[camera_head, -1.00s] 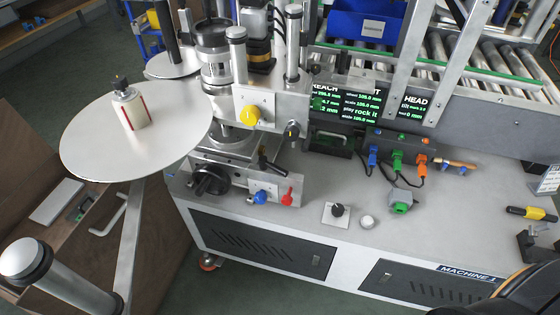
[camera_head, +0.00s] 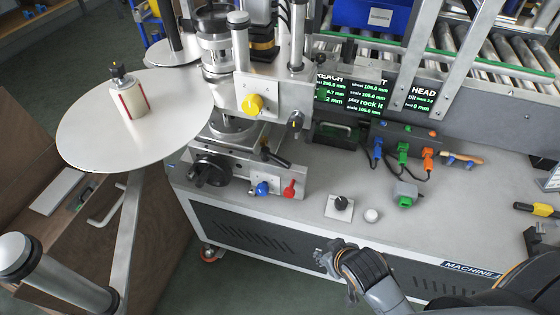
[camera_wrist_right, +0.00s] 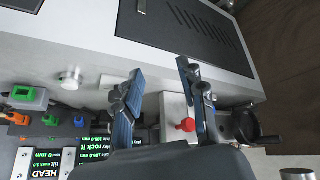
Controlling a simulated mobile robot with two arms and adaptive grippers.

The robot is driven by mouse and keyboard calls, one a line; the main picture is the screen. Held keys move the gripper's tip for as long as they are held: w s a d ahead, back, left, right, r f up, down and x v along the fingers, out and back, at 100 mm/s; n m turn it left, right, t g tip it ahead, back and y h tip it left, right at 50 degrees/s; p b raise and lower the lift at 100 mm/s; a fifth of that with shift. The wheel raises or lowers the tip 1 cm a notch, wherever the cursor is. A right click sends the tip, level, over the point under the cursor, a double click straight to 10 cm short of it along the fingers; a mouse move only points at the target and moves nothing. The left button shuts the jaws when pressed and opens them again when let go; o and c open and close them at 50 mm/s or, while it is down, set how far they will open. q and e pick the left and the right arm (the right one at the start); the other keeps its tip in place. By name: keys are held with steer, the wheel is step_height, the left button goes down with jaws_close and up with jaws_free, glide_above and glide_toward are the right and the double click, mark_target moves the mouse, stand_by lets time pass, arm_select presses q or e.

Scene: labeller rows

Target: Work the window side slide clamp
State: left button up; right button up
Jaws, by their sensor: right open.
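The slide unit (camera_head: 240,157) stands at the left end of the machine bench. I cannot tell which one is the window side clamp. My right gripper (camera_head: 322,259) is open and empty, in front of the bench below these controls. In the right wrist view its fingers (camera_wrist_right: 160,70) are apart; the red lever (camera_wrist_right: 186,125) shows between them, farther off. My left gripper is not in view.
A black knob on a plate (camera_head: 340,203) and a white button (camera_head: 371,215) are on the bench top. A large white reel disc (camera_head: 135,120) stands out at the left.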

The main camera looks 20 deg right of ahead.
steer(key=w+d+r+n+t+y, duration=0.1)
steer(key=w+r+t, duration=0.2)
steer(key=w, duration=0.2)
steer(key=w+d+r+t, duration=0.1)
steer(key=w+r+t, duration=0.2)
steer(key=w, duration=0.3)
steer(key=n+t+y, duration=0.2)
steer(key=n+y, duration=0.4)
steer(key=y, duration=0.4)
glide_toward(270, 155)
steer(key=x, duration=0.4)
steer(key=f+x, duration=0.1)
steer(key=x, duration=0.2)
steer(key=shift+w+d+p, duration=0.1)
steer(key=shift+d+p, duration=0.15)
steer(key=shift+p, duration=0.05)
jaws_close()
